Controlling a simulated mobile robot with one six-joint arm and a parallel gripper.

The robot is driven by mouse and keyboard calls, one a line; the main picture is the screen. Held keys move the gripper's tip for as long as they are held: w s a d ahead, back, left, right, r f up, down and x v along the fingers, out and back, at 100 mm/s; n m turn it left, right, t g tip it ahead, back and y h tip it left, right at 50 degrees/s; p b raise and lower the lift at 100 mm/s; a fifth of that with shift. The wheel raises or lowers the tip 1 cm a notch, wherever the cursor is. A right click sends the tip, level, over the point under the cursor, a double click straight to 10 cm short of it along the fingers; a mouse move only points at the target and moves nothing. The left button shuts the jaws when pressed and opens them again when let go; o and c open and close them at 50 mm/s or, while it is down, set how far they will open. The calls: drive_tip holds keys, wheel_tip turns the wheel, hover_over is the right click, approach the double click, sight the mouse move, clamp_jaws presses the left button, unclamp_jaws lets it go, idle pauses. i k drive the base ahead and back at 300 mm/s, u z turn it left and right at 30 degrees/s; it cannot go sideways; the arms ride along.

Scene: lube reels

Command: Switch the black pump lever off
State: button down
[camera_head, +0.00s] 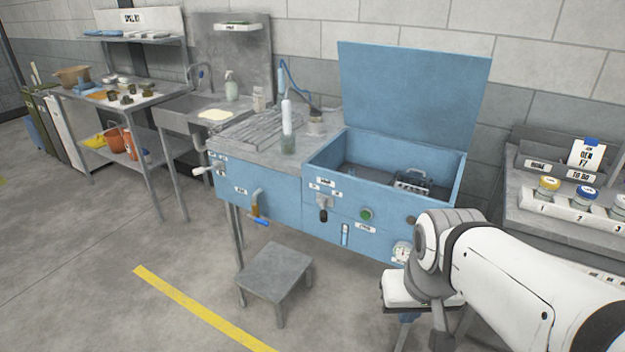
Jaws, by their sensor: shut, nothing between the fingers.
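The black pump lever (323,215) is a short dark handle on the front panel of the blue washing cabinet (285,205), under small white labels. It appears to hang downward; its label is too small to read. My white arm (520,275) comes in from the lower right, to the right of the lever and well apart from it. My gripper cannot be made out; the end of the arm is hidden or out of the picture.
A green button (366,214) and a gauge (401,252) are right of the lever. A blue-handled tap (259,213) is to its left. The raised blue lid (412,95) stands above the open basin. A grey step stool (274,271) stands on the floor in front.

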sight(323, 216)
drive_tip(key=u, duration=0.15)
drive_tip(key=i, duration=1)
drive_tip(key=u, duration=0.1)
